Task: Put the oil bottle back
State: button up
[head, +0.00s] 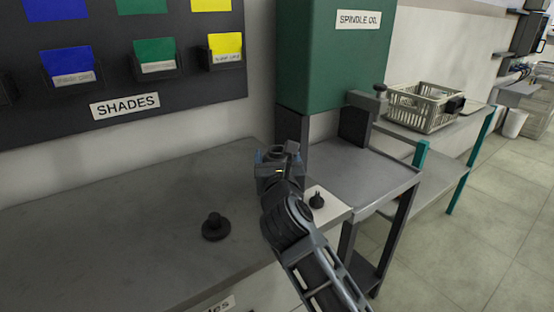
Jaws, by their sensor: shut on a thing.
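My gripper (279,153) is in the middle of the head view, above the back right end of the grey bench (120,225). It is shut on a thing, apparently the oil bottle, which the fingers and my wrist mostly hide. I cannot tell whether it is upright or touches the bench.
A black peg with a round base (215,228) stands on the bench. A small black pointed thing (316,199) is on a white pad (336,208) beside my arm. A metal stand (370,175) and a basket (422,107) are right. The bench's left is clear.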

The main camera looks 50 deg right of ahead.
jog(key=o, duration=1.5)
jog(key=shift+f, duration=0.1)
jog(key=shift+c, duration=0.2)
jog(key=shift+r, duration=0.2)
jog(key=b+v, duration=0.1)
jog(key=v, duration=1.1)
jog(key=s+a+f+m+y, duration=0.3)
jog(key=s+a+m+y, duration=0.1)
jog(key=s+m, duration=0.5)
jog(key=s+a+f+m+t+y, duration=0.1)
jog(key=s+a+m+y, duration=0.3)
jog(key=s+m, duration=0.5)
jog(key=s+a+f+m+t+y, duration=0.1)
jog(key=s+a+f+m+y, duration=0.3)
jog(key=s+a+m, duration=0.3)
jog(key=s+m+y, duration=0.1)
jog(key=s, duration=0.3)
jog(key=shift+a+f+m, duration=0.25)
jog(key=shift+f+m, duration=0.05)
jog(key=shift+m, duration=0.1)
